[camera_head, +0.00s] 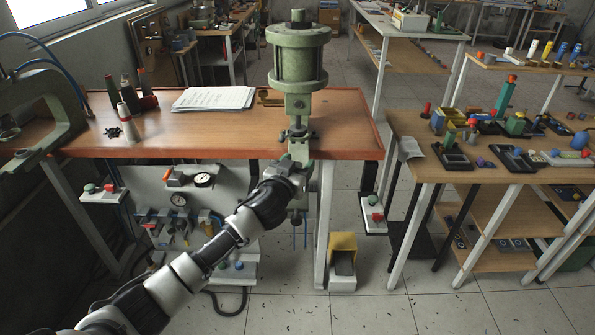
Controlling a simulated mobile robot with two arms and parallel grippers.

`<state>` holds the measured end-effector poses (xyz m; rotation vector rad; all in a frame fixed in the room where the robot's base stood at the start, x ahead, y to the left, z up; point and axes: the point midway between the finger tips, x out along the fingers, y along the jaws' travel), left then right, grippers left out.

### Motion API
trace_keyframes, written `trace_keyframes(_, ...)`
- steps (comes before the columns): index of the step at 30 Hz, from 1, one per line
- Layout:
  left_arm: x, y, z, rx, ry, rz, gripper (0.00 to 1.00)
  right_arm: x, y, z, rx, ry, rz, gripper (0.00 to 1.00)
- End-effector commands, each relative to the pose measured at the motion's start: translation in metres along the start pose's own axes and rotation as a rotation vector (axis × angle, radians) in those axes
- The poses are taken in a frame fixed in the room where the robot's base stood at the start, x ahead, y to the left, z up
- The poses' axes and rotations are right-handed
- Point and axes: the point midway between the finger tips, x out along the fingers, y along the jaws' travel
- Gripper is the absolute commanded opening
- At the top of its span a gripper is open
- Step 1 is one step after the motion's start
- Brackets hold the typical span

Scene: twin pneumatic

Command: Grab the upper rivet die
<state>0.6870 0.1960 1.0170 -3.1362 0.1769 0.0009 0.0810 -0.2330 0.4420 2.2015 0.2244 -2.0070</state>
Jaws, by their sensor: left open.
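A green pneumatic press (299,62) with a round cylinder stands at the front right of the wooden bench. Below its body a small metal piece, which looks like the upper rivet die (297,123), points downward. My left arm reaches up from the bottom left. My left gripper (298,146) is at the press, just below this piece. It is open; its fingers are small here and blend with the press parts, so I cannot tell whether they touch the die. The wrist hides the lower part of the press. My right gripper is out of view.
A second green press (50,112) stands at the left. A yellow foot pedal (343,258) is on the floor. A table with small devices (480,170) stands right.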

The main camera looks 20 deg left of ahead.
Motion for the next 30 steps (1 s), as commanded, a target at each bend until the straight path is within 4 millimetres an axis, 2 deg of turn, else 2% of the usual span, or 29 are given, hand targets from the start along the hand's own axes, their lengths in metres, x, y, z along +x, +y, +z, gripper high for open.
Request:
trace_keyframes(3, 0.000, 0.000, 0.000, 0.000, 0.000, 0.000, 0.56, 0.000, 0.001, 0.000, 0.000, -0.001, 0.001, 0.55)
trace_keyframes(14, -0.001, 0.000, 0.000, 0.000, 0.000, 0.000, 0.01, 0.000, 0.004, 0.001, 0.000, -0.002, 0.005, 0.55)
trace_keyframes(27, 0.000, 0.000, -0.006, -0.002, 0.003, 0.001, 0.00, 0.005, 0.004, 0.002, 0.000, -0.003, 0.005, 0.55)
trace_keyframes(30, -0.011, 0.000, -0.005, -0.001, 0.001, 0.001, 0.00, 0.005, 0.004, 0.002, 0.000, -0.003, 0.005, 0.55)
